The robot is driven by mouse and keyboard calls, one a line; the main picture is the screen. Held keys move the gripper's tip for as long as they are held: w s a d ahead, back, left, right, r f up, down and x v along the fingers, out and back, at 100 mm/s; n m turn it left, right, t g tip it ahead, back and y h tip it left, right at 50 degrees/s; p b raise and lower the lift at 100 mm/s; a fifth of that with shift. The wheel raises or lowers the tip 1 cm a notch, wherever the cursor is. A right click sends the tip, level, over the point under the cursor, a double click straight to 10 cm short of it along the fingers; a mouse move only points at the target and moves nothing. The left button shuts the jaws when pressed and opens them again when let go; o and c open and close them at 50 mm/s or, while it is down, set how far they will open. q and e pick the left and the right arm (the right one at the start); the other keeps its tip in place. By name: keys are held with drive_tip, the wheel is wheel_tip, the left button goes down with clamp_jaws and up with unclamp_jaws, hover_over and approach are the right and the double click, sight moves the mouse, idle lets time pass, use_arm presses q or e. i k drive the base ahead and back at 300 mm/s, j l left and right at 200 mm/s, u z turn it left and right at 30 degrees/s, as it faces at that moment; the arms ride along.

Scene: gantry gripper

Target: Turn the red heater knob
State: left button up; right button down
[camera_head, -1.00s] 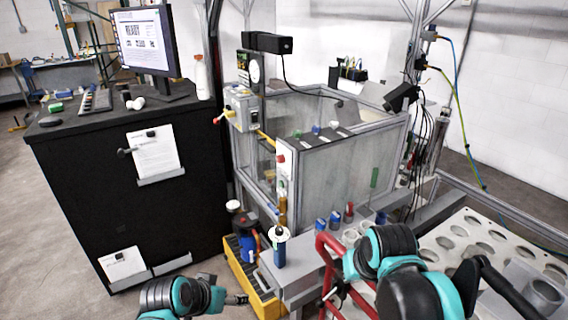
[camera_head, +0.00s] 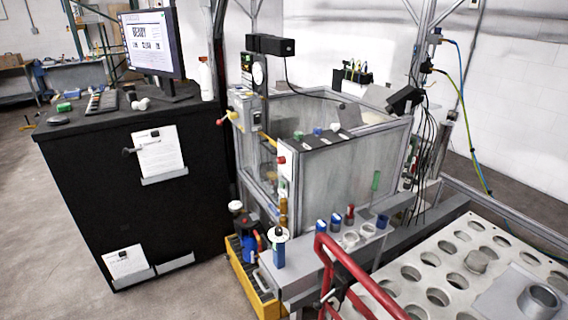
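A small red knob (camera_head: 281,160) sits on the front of a narrow pale box on the near corner of the clear-walled enclosure (camera_head: 340,165). A second red, ball-like end (camera_head: 220,121) is on a lever at the left of a grey control box (camera_head: 243,108) on the enclosure's left post. I cannot tell from the view which of these is the heater knob. Neither of my grippers is in view, and no arm shows near the red parts.
A black cabinet (camera_head: 95,190) with a monitor (camera_head: 152,44) stands at left. A yellow crate (camera_head: 246,276) is on the floor. A red tubular frame (camera_head: 352,268) and a perforated plate (camera_head: 408,255) stand at front right. A grey ledge (camera_head: 294,256) holds small coloured items.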

sight(282, 159)
drive_tip(key=i+j+z, duration=0.25)
drive_tip(key=j, duration=1.15)
drive_tip(key=j+z, duration=0.25)
drive_tip(key=j, duration=1.15)
